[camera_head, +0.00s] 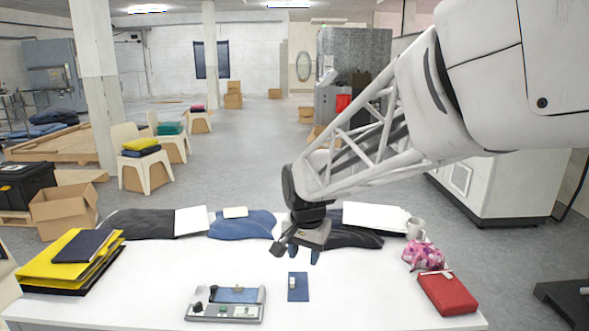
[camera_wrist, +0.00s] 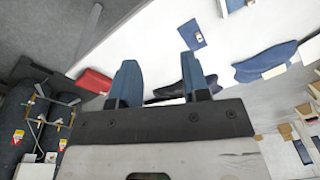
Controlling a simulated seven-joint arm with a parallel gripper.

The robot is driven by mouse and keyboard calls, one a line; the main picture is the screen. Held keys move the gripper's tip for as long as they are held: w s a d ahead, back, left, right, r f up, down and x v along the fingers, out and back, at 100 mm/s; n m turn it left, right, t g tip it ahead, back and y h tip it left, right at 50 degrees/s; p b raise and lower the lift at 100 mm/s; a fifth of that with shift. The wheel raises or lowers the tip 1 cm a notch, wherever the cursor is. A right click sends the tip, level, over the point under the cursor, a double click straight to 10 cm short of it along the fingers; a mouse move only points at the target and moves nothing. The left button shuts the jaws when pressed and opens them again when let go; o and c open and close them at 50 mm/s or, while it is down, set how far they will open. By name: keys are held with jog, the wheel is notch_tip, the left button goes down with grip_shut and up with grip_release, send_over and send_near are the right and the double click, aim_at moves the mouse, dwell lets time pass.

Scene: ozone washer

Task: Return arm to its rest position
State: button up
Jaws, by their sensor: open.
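My gripper (camera_head: 308,254) hangs above the back middle of the white table (camera_head: 345,291) in the head view, between the folded garments. In the wrist view its two blue fingers (camera_wrist: 158,84) stand apart, with nothing held between them. My arm comes in from the upper right and slopes down to the gripper. A small blue cloth piece (camera_head: 298,287) lies flat on the table in front of the gripper and apart from it. It also shows in the wrist view (camera_wrist: 191,34). The gripper hides part of the dark garment (camera_head: 352,237) behind it.
A grey device (camera_head: 226,311) stands at the table's front. Yellow and dark folders (camera_head: 65,266) lie left, a red pouch (camera_head: 447,293), pink cloth (camera_head: 424,256) and white mug (camera_head: 415,229) right. Blue (camera_head: 243,225) and black (camera_head: 140,223) garments line the back edge. The table's middle right is clear.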

jog(key=s+d+n, duration=0.1)
jog(key=s+d, duration=0.4)
jog(key=s, duration=0.3)
jog(key=s+d+r+n, duration=0.1)
jog(key=s+d+n, duration=0.1)
jog(key=s+d, duration=0.3)
jog(key=s+d+n+t, duration=0.1)
jog(key=s+d, duration=0.5)
jog(key=s, duration=0.7)
jog(key=shift+r+n+h, duration=0.25)
jog(key=shift+n+h, duration=0.05)
jog(key=shift+d, duration=0.1)
dwell(2.4)
